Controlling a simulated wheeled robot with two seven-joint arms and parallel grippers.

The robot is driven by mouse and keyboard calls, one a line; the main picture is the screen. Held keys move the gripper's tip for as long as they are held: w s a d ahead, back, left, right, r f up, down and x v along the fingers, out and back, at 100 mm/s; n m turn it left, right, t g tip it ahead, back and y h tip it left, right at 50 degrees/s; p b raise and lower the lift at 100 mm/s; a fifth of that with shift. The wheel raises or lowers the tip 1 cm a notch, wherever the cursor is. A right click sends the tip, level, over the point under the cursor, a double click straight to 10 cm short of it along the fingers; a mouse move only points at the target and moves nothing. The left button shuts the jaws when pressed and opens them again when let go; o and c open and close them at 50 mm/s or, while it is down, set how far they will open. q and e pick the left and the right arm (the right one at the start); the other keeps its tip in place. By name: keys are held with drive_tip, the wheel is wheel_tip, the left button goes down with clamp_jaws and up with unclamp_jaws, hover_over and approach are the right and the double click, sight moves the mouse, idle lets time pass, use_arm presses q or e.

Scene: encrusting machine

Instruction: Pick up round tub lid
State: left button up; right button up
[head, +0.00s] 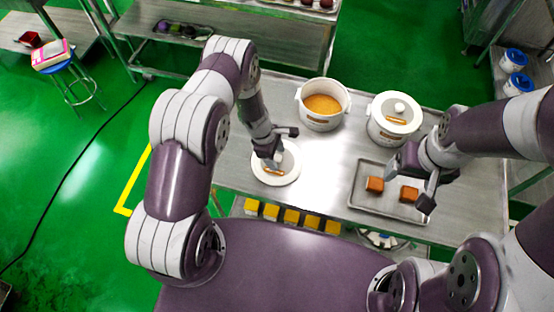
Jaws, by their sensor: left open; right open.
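The round tub lid (287,174) is a white disc lying flat on the metal table, with a small brown mark near its middle. My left gripper (281,148) is open over the lid and covers its upper part and centre. I cannot tell whether its fingers touch the lid. A white round tub (304,115) stands uncovered behind the lid, with an orange-brown filling inside. My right gripper (413,186) is open and empty, above the right part of the tray with the brown blocks.
A second white tub (386,130) with its lid on stands right of the uncovered tub. A metal tray (368,205) holds two brown blocks (375,185). Several yellow-topped blocks (291,217) sit below the table's front edge. The tabletop (328,160) between lid and tray is clear.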

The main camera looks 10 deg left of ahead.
use_arm(q)
drive_tip(key=shift+w, duration=0.15)
drive_tip(key=c, duration=1.1)
drive_tip(key=shift+r, duration=0.1)
